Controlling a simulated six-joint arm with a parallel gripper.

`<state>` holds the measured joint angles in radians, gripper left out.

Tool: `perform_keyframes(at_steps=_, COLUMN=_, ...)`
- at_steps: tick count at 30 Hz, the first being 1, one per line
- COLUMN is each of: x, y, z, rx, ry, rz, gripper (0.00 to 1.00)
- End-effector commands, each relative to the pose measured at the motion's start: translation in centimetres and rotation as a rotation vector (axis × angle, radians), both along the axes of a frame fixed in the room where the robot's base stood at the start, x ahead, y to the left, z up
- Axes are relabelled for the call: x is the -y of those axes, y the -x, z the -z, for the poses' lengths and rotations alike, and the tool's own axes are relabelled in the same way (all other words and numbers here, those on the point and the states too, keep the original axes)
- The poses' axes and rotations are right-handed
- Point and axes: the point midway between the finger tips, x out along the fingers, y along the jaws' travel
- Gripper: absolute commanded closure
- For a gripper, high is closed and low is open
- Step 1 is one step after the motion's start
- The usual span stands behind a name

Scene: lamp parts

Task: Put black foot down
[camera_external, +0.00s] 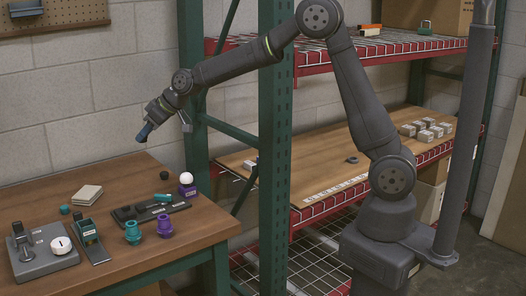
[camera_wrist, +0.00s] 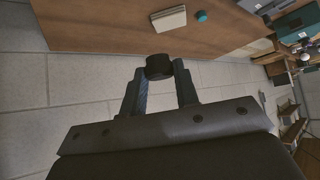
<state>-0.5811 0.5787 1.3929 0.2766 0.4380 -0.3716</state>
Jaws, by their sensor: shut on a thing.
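My gripper (camera_wrist: 158,82) is shut on a dark, short round piece, the black foot (camera_wrist: 159,66), held between the tips of its two fingers. In the wrist view the foot overlaps the edge of the wooden table (camera_wrist: 100,20). In the external view my gripper (camera_external: 145,132) is raised above the back edge of the table (camera_external: 120,170), with its fingers angled down to the left. The foot is too small to make out clearly there. Another small black round piece (camera_external: 163,175) lies on the table below and right of my gripper.
A grey box with a white knob (camera_external: 60,245), a teal stand (camera_external: 88,235), a beige block (camera_external: 87,195), teal (camera_external: 132,230) and purple (camera_external: 165,224) cups and a black tray (camera_external: 185,206) stand on the table. A white ball (camera_external: 186,178) and the green rack post (camera_external: 275,150) are to the right.

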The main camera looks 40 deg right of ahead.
Motion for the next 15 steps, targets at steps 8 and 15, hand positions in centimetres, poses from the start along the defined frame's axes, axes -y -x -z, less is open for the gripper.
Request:
perform_keyframes(at_steps=8, x=0.0, y=-8.0, z=5.7, rx=0.000, ry=-0.006, rz=-0.020, gripper=0.93)
perform_keyframes(at_steps=15, x=0.8, y=-13.2, z=10.1, rx=0.013, ry=-0.016, rz=-0.035, gripper=0.93)
